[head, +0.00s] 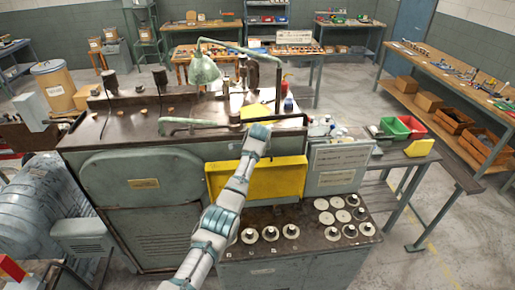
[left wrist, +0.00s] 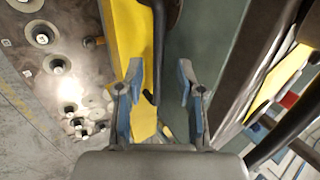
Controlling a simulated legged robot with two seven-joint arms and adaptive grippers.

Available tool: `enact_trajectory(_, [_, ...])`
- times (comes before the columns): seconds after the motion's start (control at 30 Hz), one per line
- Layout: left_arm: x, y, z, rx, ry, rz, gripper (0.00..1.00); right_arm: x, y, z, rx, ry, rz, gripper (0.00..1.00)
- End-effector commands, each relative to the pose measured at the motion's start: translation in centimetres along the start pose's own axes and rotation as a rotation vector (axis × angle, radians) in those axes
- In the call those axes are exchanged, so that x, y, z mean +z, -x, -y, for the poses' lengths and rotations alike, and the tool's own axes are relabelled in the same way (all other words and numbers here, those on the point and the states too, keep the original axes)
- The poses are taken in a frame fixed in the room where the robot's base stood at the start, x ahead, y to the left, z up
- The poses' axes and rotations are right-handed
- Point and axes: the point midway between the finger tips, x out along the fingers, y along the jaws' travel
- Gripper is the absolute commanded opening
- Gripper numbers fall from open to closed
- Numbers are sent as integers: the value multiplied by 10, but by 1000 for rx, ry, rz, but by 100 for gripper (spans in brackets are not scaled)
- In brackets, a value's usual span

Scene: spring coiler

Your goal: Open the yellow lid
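The yellow lid (head: 283,180) is a wide yellow panel on the front of the grey-green machine, beneath its top edge. My left arm crosses in front of it and hides its middle. My left gripper (head: 258,130) is at the machine's top front edge, just above the lid. In the left wrist view, my left gripper (left wrist: 160,72) is open, its two fingers apart. The yellow lid (left wrist: 130,35) shows beyond the left finger, and a dark bar (left wrist: 165,50) lies beyond the gap between the fingers. I cannot tell whether the fingers touch anything. My right gripper is not in view.
A rail (head: 190,122) and a lamp (head: 204,68) stand on the machine top. Open floor lies at the lower right.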

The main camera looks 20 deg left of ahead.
Motion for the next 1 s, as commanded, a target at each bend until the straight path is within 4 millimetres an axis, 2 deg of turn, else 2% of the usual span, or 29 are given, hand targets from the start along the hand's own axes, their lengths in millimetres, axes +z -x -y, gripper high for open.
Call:
enact_trajectory(0.03, [-1, 12, 2, -7, 0, -3, 37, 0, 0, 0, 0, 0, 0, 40])
enact_trajectory(0.2, [-1, 49, 2, -6, -1, -2, 37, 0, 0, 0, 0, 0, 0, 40])
enact_trajectory(0.4, [-2, 76, 2, -2, -1, -2, 37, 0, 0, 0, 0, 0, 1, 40])
enact_trajectory(0.57, [-2, 82, 2, -1, -1, -2, 37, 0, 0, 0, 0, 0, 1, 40])
enact_trajectory(1.0, [-2, 81, 0, -1, 0, -1, 37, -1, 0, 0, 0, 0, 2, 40])
